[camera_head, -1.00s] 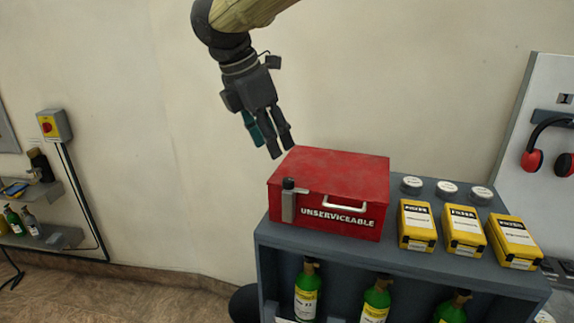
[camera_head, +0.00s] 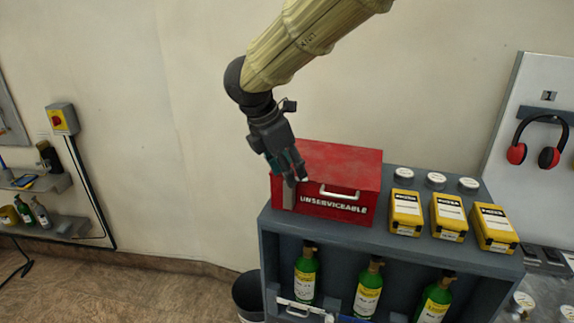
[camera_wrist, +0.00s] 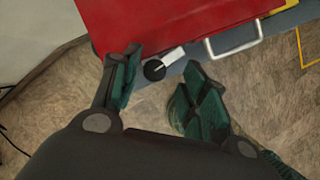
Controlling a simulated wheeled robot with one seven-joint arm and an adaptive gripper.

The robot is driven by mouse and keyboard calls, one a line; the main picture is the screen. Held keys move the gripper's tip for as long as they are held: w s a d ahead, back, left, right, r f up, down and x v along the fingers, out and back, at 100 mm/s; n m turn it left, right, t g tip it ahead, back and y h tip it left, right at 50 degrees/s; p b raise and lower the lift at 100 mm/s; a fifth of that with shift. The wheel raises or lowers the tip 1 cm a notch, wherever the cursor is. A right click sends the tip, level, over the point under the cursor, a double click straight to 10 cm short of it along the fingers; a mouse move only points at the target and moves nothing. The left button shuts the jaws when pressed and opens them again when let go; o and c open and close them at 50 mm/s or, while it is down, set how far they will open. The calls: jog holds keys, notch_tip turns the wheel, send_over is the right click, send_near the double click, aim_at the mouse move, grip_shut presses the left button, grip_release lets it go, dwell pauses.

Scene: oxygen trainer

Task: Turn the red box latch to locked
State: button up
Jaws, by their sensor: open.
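The red box (camera_head: 345,170), marked UNSERVICEABLE, sits closed on the left end of the grey shelf unit. My gripper (camera_head: 292,178) is at the box's front left corner, over the latch. In the head view its fingers hide the latch's top, and only part of the grey latch plate (camera_head: 289,196) shows below them. In the wrist view the latch's black knob (camera_wrist: 154,70) and pale lever (camera_wrist: 172,57) lie between and just beyond the open fingertips (camera_wrist: 160,75). I cannot tell whether the fingers touch it. The box also shows in the wrist view (camera_wrist: 150,25).
A pale handle (camera_head: 339,191) projects from the box front. Yellow filter boxes (camera_head: 448,217) and white round tins (camera_head: 435,180) stand to the right on the shelf unit's top (camera_head: 385,238). Green bottles (camera_head: 305,272) stand below. Open floor lies left.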

jog(key=shift+s+r, duration=0.15)
jog(key=shift+s, duration=0.15)
jog(key=shift+w+f, duration=0.45)
jog(key=shift+w, duration=0.35)
jog(key=c, duration=0.4)
jog(key=shift+w+f, duration=0.1)
jog(key=shift+w, duration=0.2)
jog(key=c, duration=0.3)
jog(key=shift+s+d, duration=0.15)
jog(key=shift+s, duration=0.1)
grip_shut()
jog(key=shift+r, duration=0.2)
